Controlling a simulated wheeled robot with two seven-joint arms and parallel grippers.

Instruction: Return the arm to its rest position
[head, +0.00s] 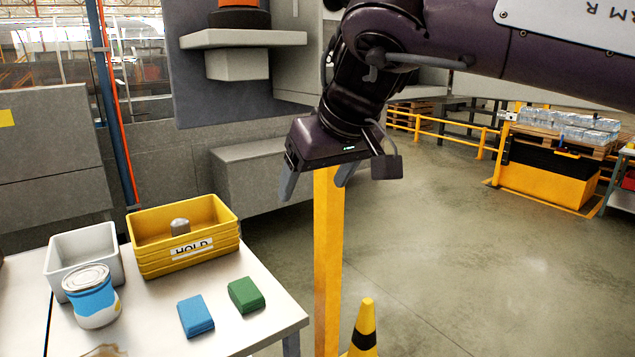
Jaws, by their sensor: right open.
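My right arm comes in from the upper right, dark purple, with its gripper (316,184) pointing down. The gripper hangs in the air to the right of and above the white table (255,325), in front of a yellow post. Its two grey fingers are apart and nothing shows between them. My left gripper is not in the picture.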

